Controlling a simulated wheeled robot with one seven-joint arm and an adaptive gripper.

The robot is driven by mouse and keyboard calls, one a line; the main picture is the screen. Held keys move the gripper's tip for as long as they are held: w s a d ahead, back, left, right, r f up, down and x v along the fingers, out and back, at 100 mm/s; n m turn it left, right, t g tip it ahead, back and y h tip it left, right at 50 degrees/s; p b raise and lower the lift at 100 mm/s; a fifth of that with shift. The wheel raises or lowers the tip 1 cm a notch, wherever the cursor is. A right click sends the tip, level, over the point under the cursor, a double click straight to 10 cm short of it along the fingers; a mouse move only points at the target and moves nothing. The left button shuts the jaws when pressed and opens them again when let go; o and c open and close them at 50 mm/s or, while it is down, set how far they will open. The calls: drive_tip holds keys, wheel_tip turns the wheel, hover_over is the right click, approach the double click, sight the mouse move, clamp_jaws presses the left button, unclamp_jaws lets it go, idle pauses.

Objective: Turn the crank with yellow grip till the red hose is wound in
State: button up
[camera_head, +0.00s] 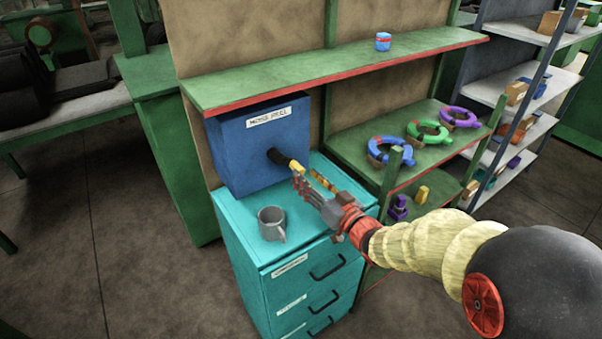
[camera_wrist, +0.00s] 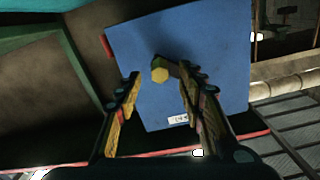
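A blue box labelled as a hose reel (camera_head: 240,150) stands on a teal drawer cabinet (camera_head: 250,242). A dark crank arm (camera_head: 278,157) sticks out of its front and ends in a yellow grip (camera_head: 294,166). In the wrist view the yellow grip (camera_wrist: 160,75) shows nearly end-on against the blue face. My gripper (camera_head: 307,176) is in front of the crank. Its two fingers are spread, with the grip seen between their tips in the wrist view; contact cannot be told. A small red piece (camera_wrist: 106,45) shows at the box's edge; I cannot tell if it is the red hose.
A grey mug (camera_head: 271,224) stands on the cabinet top near my gripper. A green shelf with a red edge (camera_head: 330,72) runs above the box and holds a blue can (camera_head: 383,42). Coloured rings (camera_head: 428,131) lie on a lower shelf to the right.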

sight(302, 172)
drive_tip(key=shift+b+x, duration=0.4)
drive_tip(key=shift+x, duration=1.65)
drive_tip(key=shift+c, duration=0.2)
clamp_jaws()
